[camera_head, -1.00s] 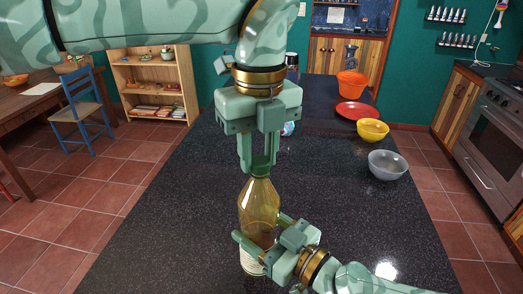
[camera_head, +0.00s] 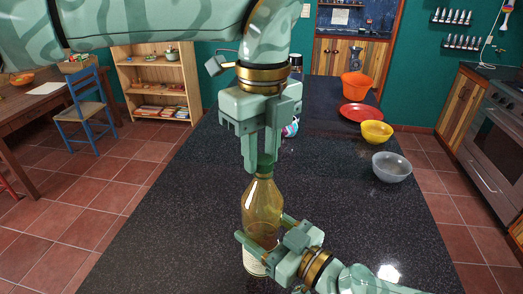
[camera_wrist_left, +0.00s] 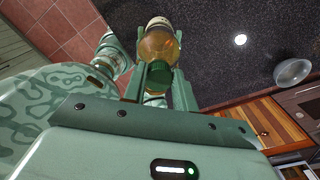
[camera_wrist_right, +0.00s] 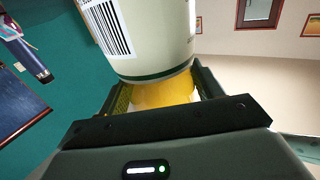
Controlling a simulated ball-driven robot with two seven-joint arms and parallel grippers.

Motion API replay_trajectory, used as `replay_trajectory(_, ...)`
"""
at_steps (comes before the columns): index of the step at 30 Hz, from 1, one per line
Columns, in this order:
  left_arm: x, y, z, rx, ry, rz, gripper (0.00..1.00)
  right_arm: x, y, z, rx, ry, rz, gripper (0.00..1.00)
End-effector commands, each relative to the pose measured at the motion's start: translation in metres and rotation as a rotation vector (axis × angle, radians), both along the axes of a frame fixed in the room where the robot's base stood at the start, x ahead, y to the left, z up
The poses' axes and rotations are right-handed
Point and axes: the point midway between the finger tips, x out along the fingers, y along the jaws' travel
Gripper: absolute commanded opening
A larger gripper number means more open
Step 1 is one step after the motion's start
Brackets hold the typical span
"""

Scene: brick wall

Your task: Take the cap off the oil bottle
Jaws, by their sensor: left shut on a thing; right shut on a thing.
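The oil bottle (camera_head: 263,205) is amber-yellow glass with a pale label low down. It stands upright at the near part of the dark counter. Its green cap (camera_wrist_left: 159,74) sits at the neck in the left wrist view. My left gripper (camera_head: 262,166) reaches down from above and is shut on the cap, with a finger on each side. My right gripper (camera_head: 262,229) is shut around the lower body of the bottle from the right. In the right wrist view the label with a barcode (camera_wrist_right: 108,28) shows close up. Whether the cap is loose cannot be seen.
Farther along the dark counter (camera_head: 330,235) stand a grey bowl (camera_head: 391,167), a yellow bowl (camera_head: 376,132), a red plate (camera_head: 360,115) and an orange container (camera_head: 356,86). A small colourful item (camera_head: 291,128) lies behind my left gripper. The counter around the bottle is clear.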

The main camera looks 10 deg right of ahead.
Motion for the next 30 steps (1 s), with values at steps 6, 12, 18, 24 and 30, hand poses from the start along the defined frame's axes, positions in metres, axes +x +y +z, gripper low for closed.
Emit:
replay_trajectory(6,0.002,0.0,0.01,-0.003,-0.007,0.003,0.01,-0.001,0.001,-0.001,-0.004,-0.002,0.004,0.02)
replay_trajectory(12,0.001,0.0,0.016,-0.002,-0.004,0.001,0.01,-0.001,0.0,0.0,-0.002,-0.001,0.002,0.02)
replay_trajectory(18,0.0,0.0,0.018,-0.002,-0.001,0.001,0.01,0.0,0.0,0.0,-0.001,0.0,0.0,0.02)
replay_trajectory(24,0.0,-0.001,0.019,-0.002,-0.001,0.001,0.01,0.0,0.0,0.0,-0.001,0.001,0.0,0.02)
replay_trajectory(30,0.001,-0.002,0.044,-0.002,-0.002,0.001,0.01,0.0,0.0,0.0,-0.001,0.001,0.0,0.02)
